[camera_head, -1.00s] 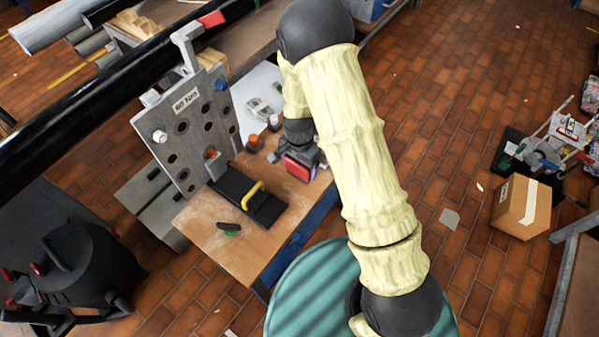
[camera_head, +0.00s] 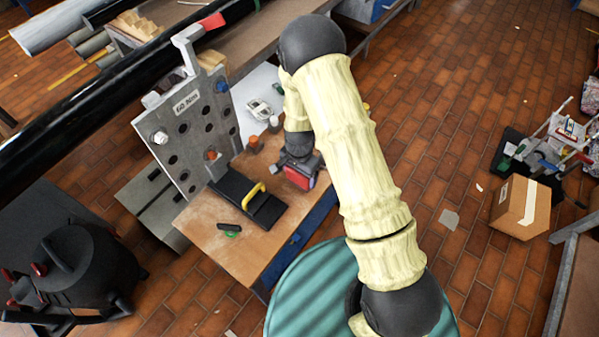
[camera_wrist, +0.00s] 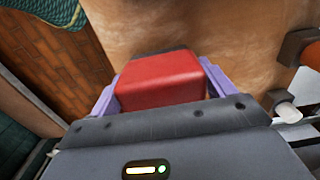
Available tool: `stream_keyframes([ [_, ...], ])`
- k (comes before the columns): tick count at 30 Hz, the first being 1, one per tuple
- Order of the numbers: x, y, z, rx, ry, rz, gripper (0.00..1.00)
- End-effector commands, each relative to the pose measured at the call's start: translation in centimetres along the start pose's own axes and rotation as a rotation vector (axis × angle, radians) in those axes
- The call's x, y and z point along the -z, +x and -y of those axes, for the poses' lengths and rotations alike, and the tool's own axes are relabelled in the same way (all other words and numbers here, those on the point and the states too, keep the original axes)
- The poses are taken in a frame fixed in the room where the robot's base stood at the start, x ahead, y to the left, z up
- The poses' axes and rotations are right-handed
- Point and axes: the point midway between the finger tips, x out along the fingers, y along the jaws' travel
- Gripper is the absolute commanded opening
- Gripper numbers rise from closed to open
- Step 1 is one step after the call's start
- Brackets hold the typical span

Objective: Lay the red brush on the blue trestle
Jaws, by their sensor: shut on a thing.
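The red brush (camera_head: 299,178) is between the jaws of my gripper (camera_head: 301,165), over the right part of the wooden bench top. In the wrist view the red block of the brush (camera_wrist: 160,82) sits between the two purple fingers of my gripper (camera_wrist: 162,85), with a dark strip along its far edge. The fingers are shut on it. Whether it touches the bench cannot be told. The bench has a blue side (camera_head: 300,238); no separate blue trestle can be made out for certain.
On the bench (camera_head: 200,225) lie a black tray with a yellow handle (camera_head: 255,191) and a small black-green item (camera_head: 229,229). A grey holed plate (camera_head: 190,125) stands at the left. A teal ribbed surface (camera_head: 310,295) is in front. A cardboard box (camera_head: 518,208) is on the floor.

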Motion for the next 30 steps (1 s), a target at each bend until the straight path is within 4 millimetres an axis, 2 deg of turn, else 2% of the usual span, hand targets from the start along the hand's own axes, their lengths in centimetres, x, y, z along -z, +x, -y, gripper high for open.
stream_keyframes([
  [4,0.0,0.5,0.0,0.000,0.000,0.000,0.60],
  [5,0.0,0.5,0.0,0.000,0.000,0.000,0.84],
  [7,0.0,0.4,0.0,0.000,0.000,0.000,0.97],
  [8,0.0,0.4,0.0,0.000,0.000,0.000,1.00],
  [17,0.0,0.4,0.0,0.000,0.000,0.000,1.00],
  [19,0.0,-0.1,0.1,0.001,-0.001,-0.001,1.00],
  [23,0.0,-1.6,0.1,0.003,-0.001,-0.002,1.00],
  [30,-0.2,-5.6,0.4,0.004,-0.001,-0.003,1.00],
])
